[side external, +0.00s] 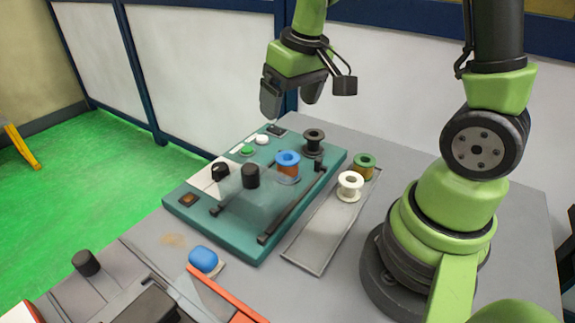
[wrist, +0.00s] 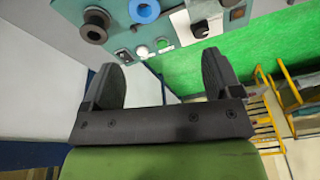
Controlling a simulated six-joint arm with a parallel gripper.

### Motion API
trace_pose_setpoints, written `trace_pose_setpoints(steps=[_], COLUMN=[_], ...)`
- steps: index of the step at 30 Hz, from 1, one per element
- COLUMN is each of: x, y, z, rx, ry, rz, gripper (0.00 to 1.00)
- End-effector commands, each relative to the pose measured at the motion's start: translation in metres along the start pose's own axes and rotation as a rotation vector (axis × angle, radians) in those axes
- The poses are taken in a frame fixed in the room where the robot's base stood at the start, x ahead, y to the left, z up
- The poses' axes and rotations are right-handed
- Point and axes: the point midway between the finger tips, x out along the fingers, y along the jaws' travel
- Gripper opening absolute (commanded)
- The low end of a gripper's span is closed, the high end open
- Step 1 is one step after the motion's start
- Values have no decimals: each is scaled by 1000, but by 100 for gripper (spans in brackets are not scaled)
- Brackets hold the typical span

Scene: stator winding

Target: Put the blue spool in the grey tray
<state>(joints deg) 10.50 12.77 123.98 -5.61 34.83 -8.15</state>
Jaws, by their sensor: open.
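The blue spool (side external: 288,163) stands upright on the teal winding machine (side external: 180,222), near its right side. In the wrist view the blue spool (wrist: 145,10) shows at the top edge, partly cut off. The grey tray (side external: 305,258) is a flat, shallow tray on the table to the right of the machine. A white spool (side external: 350,186) and a green spool with copper winding (side external: 364,164) stand at its far end. My gripper (side external: 292,104) is open and empty, above the far end of the machine. In the wrist view its two fingers (wrist: 163,75) are wide apart with nothing between them.
A black spool (side external: 313,140) stands on the machine behind the blue one. A black knob (side external: 250,176) and a dark bar (side external: 290,215) are on the machine. The tray's near half is clear.

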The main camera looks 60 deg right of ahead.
Motion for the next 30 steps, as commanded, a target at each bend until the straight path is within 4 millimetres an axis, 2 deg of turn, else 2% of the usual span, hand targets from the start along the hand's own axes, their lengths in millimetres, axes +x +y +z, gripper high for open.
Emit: trace_pose_setpoints(steps=[1, 3, 6, 18, 23, 30], x=[17, 35, 52, 102, 113, 146], y=[6, 11, 17, 22, 22, 25], z=[-2, -4, -5, 0, 1, 8], rx=[-7, -23, -39, -49, -50, -48], ry=[-35, -66, -95, -114, -112, -115], rz=[11, 22, 31, 34, 35, 34], gripper=[84, 84, 84, 84, 84, 84])
